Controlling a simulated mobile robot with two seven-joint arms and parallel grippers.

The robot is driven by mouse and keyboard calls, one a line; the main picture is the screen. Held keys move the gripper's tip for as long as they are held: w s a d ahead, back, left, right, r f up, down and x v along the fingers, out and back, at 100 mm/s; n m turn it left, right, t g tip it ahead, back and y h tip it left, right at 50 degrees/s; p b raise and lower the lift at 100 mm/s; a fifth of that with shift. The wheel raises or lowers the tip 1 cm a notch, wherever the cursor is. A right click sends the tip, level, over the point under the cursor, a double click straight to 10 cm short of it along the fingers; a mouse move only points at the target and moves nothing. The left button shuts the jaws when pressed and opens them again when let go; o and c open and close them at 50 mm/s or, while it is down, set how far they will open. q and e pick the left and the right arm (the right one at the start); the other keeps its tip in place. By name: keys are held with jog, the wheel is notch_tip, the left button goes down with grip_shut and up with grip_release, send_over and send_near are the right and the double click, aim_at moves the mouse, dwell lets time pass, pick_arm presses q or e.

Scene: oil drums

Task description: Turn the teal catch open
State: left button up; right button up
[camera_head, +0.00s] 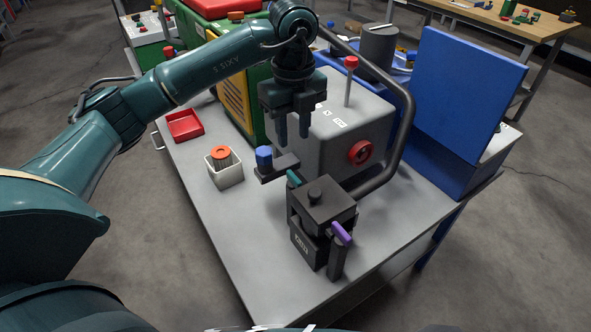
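The teal catch (293,178) is a small piece at the back left edge of a dark box-shaped device (322,205) on the grey table. A purple lever (342,234) sits on the device's front right side. My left gripper (293,133) hangs above and behind the catch with its fingers pointing down. Its two fingers are apart with nothing between them, and it does not touch the catch. The device's top partly hides the catch. My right gripper is not in view.
A grey box (345,130) with a red knob (360,152) and a curved dark bar (405,125) stand close behind. A blue open case (465,110) stands right. The front left tabletop is clear.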

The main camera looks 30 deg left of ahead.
aim_at(294, 176)
pick_arm(q)
notch_tip(294, 176, down, 12)
jog(key=shift+d+r+p, duration=0.1)
jog(key=shift+r+p, duration=0.15)
jog(key=shift+p, duration=0.2)
jog(key=shift+c, duration=0.2)
grip_shut()
